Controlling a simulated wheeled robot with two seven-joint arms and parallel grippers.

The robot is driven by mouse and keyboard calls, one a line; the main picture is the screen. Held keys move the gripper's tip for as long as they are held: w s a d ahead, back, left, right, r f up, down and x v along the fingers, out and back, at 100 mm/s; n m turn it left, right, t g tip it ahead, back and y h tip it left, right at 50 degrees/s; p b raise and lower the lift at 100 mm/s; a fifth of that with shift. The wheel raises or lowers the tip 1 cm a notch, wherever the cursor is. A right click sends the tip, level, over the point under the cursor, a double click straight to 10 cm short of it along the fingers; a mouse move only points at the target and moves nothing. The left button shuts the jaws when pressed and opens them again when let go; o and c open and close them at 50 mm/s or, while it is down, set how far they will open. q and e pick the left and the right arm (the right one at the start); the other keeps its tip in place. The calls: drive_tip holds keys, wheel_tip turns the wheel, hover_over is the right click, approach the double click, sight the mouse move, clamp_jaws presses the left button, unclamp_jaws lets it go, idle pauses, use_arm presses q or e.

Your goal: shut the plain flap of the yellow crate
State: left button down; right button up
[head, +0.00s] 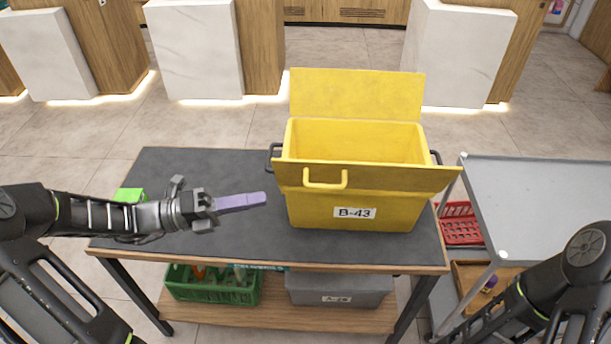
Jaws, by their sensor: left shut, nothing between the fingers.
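The yellow crate (300,208), labelled B-43, stands on the dark table top right of centre, open at the top. Its plain flap (357,95) stands up at the far edge, open. The other flap (400,178), with a yellow handle (325,180), sticks out along the near side, also open. My left gripper (208,205) is shut, left of the crate and apart from it. A purple bar-shaped item (240,202) shows right at its tips; I cannot tell whether they touch. My right arm comes in at the lower right, its gripper out of view.
A green box (130,195) sits at the table's left, partly behind my left arm. A grey cart (550,195) stands at the right, with a red basket (460,225) below. A green crate (212,288) and grey bin (340,289) are on the lower shelf. The table top (215,165) behind my left gripper is clear.

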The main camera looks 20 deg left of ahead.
use_arm(q)
drive_tip(key=w+d, duration=0.2)
drive_tip(key=w+d+r, duration=0.1)
drive_tip(key=w+d, duration=0.2)
drive_tip(key=w+d+r+p, duration=0.1)
drive_tip(key=w+d, duration=0.2)
drive_tip(key=shift+d+r, duration=0.1)
drive_tip(key=shift+r, duration=0.05)
idle(0.4)
idle(0.3)
